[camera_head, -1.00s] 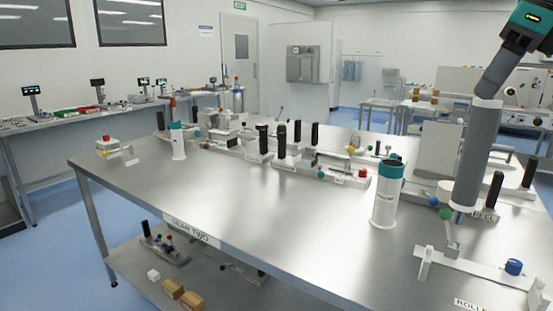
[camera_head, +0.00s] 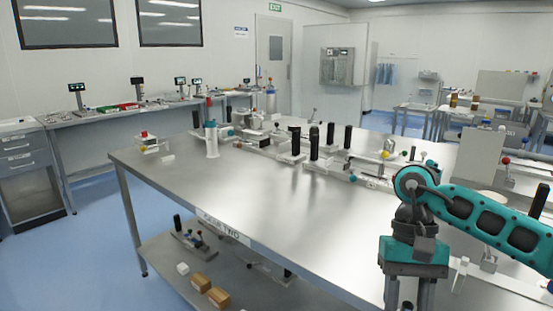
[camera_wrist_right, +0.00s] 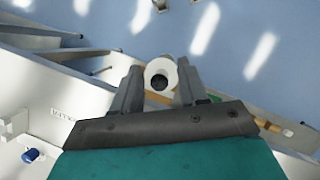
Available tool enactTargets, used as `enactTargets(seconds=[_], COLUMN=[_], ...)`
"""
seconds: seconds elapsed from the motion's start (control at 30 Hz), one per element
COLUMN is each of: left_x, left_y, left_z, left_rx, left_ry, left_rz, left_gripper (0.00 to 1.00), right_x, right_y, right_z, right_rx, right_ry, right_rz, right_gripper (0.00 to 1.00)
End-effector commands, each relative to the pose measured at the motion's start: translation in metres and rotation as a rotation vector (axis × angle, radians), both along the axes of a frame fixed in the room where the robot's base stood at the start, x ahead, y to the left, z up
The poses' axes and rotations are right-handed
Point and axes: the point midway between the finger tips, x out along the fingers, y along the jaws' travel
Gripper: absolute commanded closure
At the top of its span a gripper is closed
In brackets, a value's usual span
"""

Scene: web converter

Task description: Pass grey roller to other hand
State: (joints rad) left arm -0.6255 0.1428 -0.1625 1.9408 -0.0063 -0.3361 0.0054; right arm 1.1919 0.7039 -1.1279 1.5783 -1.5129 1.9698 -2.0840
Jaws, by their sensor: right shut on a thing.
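My right gripper (camera_head: 407,295) is at the lower right of the head view, pointing down in front of the table's front edge. Its fingertips are cut off by the frame's bottom. In the right wrist view my right gripper (camera_wrist_right: 158,90) is shut on the grey roller (camera_wrist_right: 160,68). The roller shows end-on between the two fingers, as a pale ring around a dark hole. Blue floor lies beyond it. The roller cannot be made out in the head view. My left gripper is in no view.
The steel table (camera_head: 290,205) has a wide clear area at its middle and left. Rows of fixtures with black posts (camera_head: 314,142) stand along its back. A white bracket (camera_head: 460,272) is right of my gripper. Cartons (camera_head: 218,297) lie on the lower shelf.

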Motion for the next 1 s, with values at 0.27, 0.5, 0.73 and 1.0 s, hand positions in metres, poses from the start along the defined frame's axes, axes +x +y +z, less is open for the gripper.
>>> enactTargets(seconds=[0.27,0.5,0.73,1.0], left_x=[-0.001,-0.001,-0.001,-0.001], left_y=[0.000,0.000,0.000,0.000], left_z=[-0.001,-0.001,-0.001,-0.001], left_rx=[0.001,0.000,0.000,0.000], left_ry=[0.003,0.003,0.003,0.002], left_rz=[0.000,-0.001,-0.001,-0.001], left_gripper=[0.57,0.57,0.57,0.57], right_x=[-0.004,-0.004,-0.003,-0.001], right_y=[0.013,0.013,0.024,0.084], right_z=[-0.024,-0.024,-0.018,0.017], right_rx=[-0.002,0.000,0.003,0.004], right_ry=[-0.006,-0.004,-0.003,-0.007], right_rz=[0.179,0.174,0.188,0.265], right_gripper=[1.00,1.00,1.00,1.00])
